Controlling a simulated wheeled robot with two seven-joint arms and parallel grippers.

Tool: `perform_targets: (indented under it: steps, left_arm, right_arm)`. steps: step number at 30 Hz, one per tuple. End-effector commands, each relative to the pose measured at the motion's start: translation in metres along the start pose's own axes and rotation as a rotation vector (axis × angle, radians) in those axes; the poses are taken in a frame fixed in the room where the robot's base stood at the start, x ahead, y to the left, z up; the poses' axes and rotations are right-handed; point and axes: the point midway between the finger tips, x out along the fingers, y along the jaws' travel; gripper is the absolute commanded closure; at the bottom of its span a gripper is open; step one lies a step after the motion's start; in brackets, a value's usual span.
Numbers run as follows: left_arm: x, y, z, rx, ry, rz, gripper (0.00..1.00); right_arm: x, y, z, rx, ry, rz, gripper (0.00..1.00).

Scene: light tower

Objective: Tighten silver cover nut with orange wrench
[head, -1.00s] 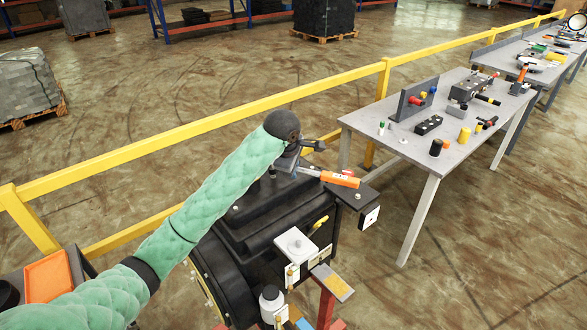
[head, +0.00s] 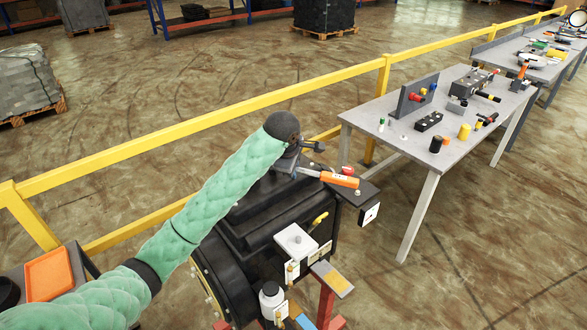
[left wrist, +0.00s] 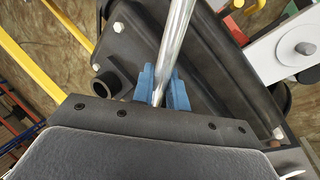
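The orange wrench, with its orange handle (head: 338,179) and bare metal shaft (left wrist: 178,40), is held by my left gripper (left wrist: 162,88). Its blue fingers are shut around the metal shaft in the left wrist view. In the head view, my left gripper (head: 290,163) is over the top of the black machine (head: 275,205), with the handle pointing right. The wrench's working end is hidden in both views. Silver bolt heads show on the black cover in the left wrist view, one (left wrist: 118,29) at upper left. I cannot tell which is the cover nut. My right gripper is out of view.
A grey table (head: 405,155) with several small parts stands right of the machine. A yellow rail (head: 200,125) runs behind it. A white box (head: 296,241) and a white bottle (head: 271,297) are at the machine's front. An orange tray (head: 48,275) is at left.

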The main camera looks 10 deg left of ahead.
Motion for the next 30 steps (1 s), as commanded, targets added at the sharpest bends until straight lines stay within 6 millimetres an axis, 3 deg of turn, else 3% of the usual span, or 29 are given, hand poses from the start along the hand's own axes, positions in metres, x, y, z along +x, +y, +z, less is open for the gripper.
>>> perform_targets:
  steps: [3,30]
  left_arm:
    - [-0.001,0.000,0.000,0.000,0.000,0.001,1.00]
    - [-0.002,-0.011,-0.001,0.148,-0.062,-0.002,1.00]
  right_arm:
    - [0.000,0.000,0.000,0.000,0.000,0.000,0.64]
    - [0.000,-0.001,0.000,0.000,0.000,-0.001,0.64]
